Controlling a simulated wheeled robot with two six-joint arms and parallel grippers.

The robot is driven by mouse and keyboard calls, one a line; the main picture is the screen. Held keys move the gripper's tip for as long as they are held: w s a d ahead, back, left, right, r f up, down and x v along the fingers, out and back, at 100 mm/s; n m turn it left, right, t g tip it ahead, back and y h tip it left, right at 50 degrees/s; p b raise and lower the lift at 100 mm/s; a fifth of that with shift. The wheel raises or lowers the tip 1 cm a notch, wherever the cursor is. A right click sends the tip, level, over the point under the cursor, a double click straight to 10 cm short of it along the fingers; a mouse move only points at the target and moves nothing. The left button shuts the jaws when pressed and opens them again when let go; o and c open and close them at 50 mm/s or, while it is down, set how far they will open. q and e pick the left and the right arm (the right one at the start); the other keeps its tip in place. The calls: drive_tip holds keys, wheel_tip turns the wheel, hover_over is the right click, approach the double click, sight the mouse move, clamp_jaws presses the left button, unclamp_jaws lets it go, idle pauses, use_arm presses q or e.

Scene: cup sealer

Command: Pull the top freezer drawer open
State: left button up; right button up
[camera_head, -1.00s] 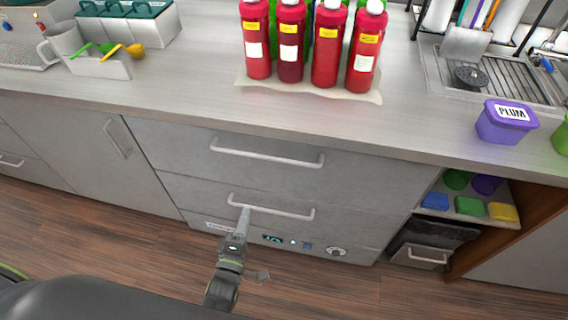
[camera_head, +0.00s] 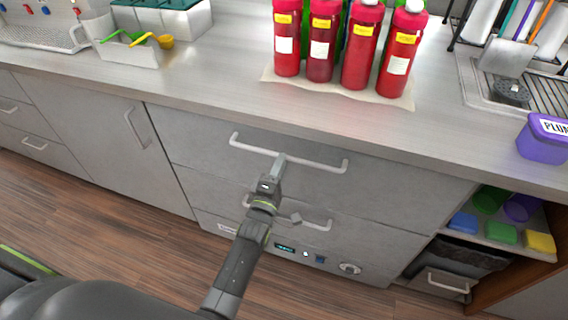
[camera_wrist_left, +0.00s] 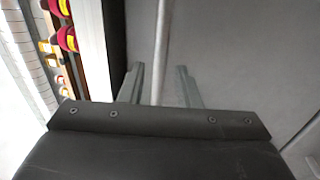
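The top drawer (camera_head: 395,182) has a grey front and is closed under the counter. Its pale bar handle (camera_head: 318,163) runs across the front. My left gripper (camera_head: 281,160) is at the left-centre part of this handle. In the left wrist view, the two fingers (camera_wrist_left: 160,72) are apart, with the handle bar (camera_wrist_left: 163,30) running lengthwise between them in the picture. I cannot tell whether the fingertips reach past the bar. The lower drawer handle (camera_head: 318,225) is partly hidden behind my left arm. My right gripper is not in view.
Red bottles (camera_head: 361,52) stand on a mat on the counter (camera_head: 215,88) above the drawer. A purple tub (camera_head: 541,142) is at the right. An open shelf with coloured containers (camera_head: 501,233) is at the lower right. The wooden floor before the drawers is clear.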

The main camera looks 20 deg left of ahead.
use_arm(q)
drive_tip(key=shift+w+r+b, duration=0.15)
drive_tip(key=shift+w+b, duration=0.35)
drive_tip(key=shift+w, duration=0.3)
drive_tip(key=shift+w+r+b, duration=0.15)
drive_tip(key=shift+w+b, duration=0.35)
drive_tip(key=shift+w, duration=0.25)
clamp_jaws()
